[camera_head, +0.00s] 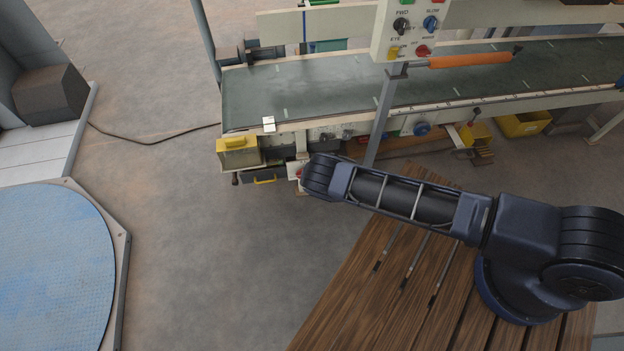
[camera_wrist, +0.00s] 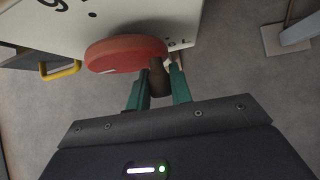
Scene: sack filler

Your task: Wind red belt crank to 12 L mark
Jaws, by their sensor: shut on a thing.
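The red crank (camera_wrist: 125,53) is a round red disc on a white panel (camera_wrist: 180,22) in the wrist view. A brown knob (camera_wrist: 158,80) stands out near its right edge. My gripper (camera_wrist: 158,76) has its green fingers on either side of this knob and is shut on it. A few dark marks show on the panel, but I cannot read a 12 L mark or see a pointer. In the head view a small red part of the crank (camera_head: 299,172) shows at the left of my arm, which hides my gripper and most of the panel.
A green conveyor belt (camera_head: 330,85) runs across the back, with a control box (camera_head: 408,28) on a post and an orange handle (camera_head: 470,60). Yellow bins (camera_head: 525,123) sit below the belt. A blue round platform (camera_head: 50,270) lies at left. Bare floor lies between.

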